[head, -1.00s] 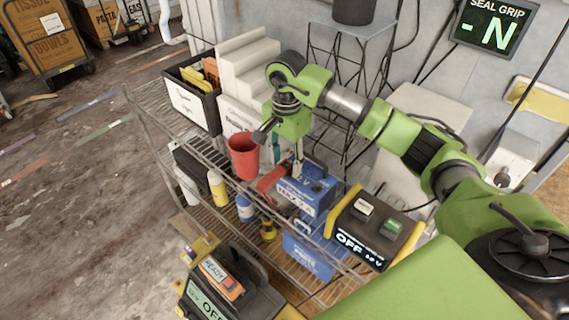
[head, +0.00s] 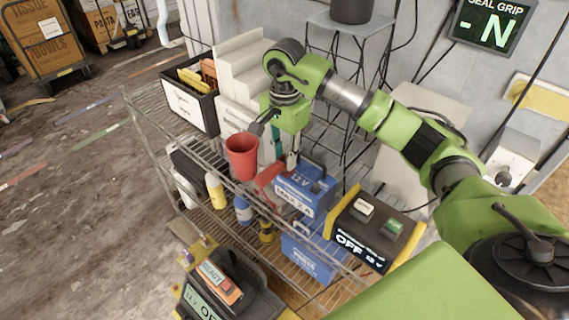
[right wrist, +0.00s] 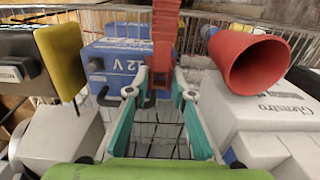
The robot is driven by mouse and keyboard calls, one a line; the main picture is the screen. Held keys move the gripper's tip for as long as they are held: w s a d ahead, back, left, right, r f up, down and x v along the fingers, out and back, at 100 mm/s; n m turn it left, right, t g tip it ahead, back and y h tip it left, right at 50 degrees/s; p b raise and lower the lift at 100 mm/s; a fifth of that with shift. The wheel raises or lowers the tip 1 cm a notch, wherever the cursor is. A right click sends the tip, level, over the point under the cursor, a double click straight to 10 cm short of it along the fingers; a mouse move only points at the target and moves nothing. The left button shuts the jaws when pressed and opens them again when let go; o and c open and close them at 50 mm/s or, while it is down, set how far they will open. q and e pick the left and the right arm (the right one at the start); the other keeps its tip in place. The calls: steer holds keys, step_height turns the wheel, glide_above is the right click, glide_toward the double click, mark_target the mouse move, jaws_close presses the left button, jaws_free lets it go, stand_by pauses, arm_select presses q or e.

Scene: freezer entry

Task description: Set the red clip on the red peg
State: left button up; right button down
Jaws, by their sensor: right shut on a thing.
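My right gripper (head: 291,158) reaches down over the wire shelf, just beside the blue 12 V battery (head: 306,190). It is shut on the red clip (head: 270,180). In the right wrist view the red clip (right wrist: 165,40) stands between the fingertips (right wrist: 166,92) and extends away from them. The blue battery (right wrist: 122,62) is just left of it there, with a dark round knob on its near side. I cannot pick out the red peg for certain in either view; the clip and fingers may hide it. My left gripper is not in view.
A red cup (head: 242,157) stands close left of the right gripper. A black-and-yellow OFF unit (head: 372,230) sits right of the battery. A black bin (head: 192,95) and stacked white boxes (head: 240,70) are behind. Bottles (head: 216,190) sit at the left.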

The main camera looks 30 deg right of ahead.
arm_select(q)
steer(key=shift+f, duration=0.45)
arm_select(e)
steer(key=s+a+r, duration=0.3)
steer(key=s+r, duration=0.3)
steer(key=r, duration=0.1)
steer(key=s+a+r, duration=0.3)
steer(key=s+r, duration=0.3)
steer(key=r, duration=0.2)
steer(key=shift+s+a, duration=0.15)
steer(key=shift+a, duration=0.25)
